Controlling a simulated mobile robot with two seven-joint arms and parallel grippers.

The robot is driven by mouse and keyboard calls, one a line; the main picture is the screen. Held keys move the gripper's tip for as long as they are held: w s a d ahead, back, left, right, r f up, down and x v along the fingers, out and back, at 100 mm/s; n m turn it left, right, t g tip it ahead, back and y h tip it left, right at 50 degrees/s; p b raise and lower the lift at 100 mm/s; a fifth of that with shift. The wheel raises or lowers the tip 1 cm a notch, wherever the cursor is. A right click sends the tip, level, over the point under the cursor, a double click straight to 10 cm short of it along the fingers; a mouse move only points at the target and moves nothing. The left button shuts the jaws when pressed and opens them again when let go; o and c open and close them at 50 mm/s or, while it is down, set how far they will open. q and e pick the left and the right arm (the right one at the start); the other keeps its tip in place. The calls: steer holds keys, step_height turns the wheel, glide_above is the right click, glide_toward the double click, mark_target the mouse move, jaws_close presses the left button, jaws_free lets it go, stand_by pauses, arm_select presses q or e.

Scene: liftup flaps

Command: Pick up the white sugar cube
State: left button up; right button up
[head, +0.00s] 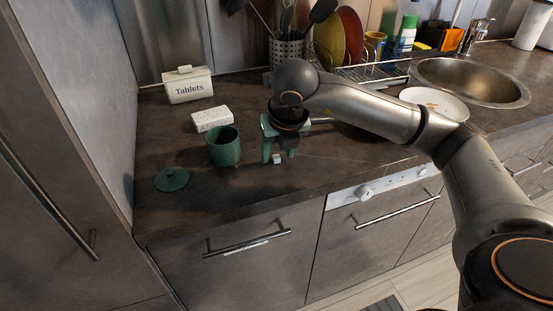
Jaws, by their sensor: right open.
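A small white sugar cube (277,159) lies on the dark countertop near its front edge. My right gripper (279,157) points down over it, with its two green fingers apart. The cube shows between or just in front of the fingertips; I cannot tell whether they touch it. My left gripper is not in the head view.
A green cup (224,146) stands close to the left of my right gripper. Its green lid (171,179) lies further left. A plate (434,103) lies near the sink (470,82).

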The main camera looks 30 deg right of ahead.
steer(key=shift+w+f, duration=0.15)
steer(key=shift+f, duration=0.15)
steer(key=shift+c, duration=0.3)
jaws_close()
